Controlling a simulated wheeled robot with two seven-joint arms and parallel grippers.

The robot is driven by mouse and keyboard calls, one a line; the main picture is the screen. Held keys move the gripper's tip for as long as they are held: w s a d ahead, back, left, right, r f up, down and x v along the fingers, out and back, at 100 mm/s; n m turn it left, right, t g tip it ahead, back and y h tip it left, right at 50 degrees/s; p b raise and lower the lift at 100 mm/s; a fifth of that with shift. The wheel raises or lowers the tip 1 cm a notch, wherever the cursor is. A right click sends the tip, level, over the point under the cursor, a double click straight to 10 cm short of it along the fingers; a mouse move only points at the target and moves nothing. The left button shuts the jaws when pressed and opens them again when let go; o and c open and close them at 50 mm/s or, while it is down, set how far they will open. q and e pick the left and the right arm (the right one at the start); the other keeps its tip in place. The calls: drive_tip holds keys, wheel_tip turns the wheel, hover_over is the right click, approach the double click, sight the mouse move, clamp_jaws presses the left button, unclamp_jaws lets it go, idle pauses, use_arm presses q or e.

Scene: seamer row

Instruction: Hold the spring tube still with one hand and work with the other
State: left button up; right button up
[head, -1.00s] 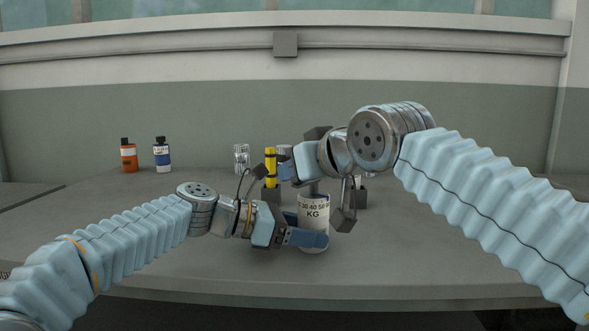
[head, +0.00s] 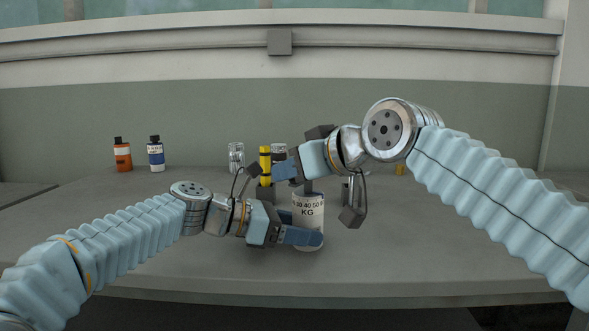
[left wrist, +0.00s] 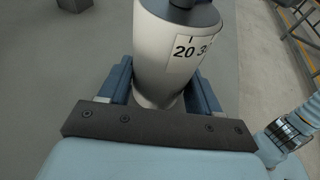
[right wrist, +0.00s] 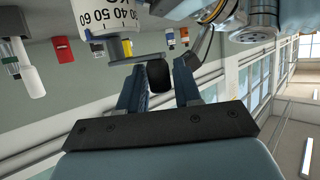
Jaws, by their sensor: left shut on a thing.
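The spring tube (head: 309,225) is a white cylinder with a KG number scale, upright on the grey bench. My left gripper (head: 300,236) is shut around its lower body. In the left wrist view the tube (left wrist: 174,50) stands between the two blue fingers, its dark top part cut by the frame edge. My right gripper (head: 287,170) is open just above and left of the tube's top. In the right wrist view a dark knob (right wrist: 159,76) shows between its spread fingers. I cannot tell whether they touch it. The tube's scale (right wrist: 103,18) shows at the top.
An orange bottle (head: 122,157) and a blue-and-white bottle (head: 156,156) stand at the back left of the bench (head: 400,250). A clear jar (head: 236,158) and a yellow cylinder (head: 265,160) stand behind the grippers. The front left and right of the bench are clear.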

drive_tip(key=v, duration=1.2)
use_arm(q)
drive_tip(key=o, duration=0.9)
